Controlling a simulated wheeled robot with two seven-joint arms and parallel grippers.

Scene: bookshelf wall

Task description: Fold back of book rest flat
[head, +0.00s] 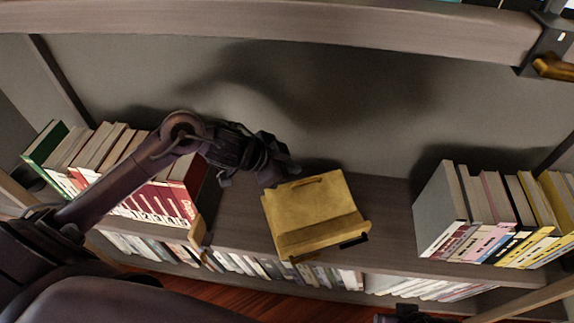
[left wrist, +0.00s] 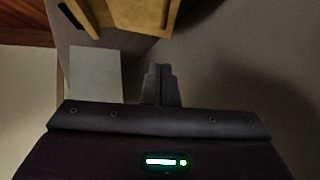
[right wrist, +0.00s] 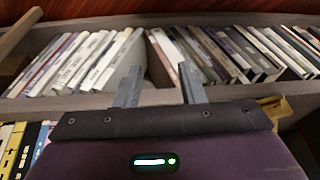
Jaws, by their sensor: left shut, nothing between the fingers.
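The yellow wooden book rest (head: 312,205) sits on the shelf board in the middle of the head view. Its broad panel, with a slot near the top edge, faces up toward me, and a ledge runs along its front. Part of it shows at the top of the left wrist view (left wrist: 140,14). My left gripper (head: 284,172) is by the rest's upper left corner; its fingers (left wrist: 161,84) are together and empty, apart from the rest in the wrist view. My right gripper (right wrist: 158,85) has its fingers apart and empty, facing rows of books.
Books stand on the shelf (head: 385,215) at left (head: 160,190) and right (head: 480,215) of the rest. More books line the lower shelf (head: 270,268). An upper shelf board (head: 270,22) crosses overhead.

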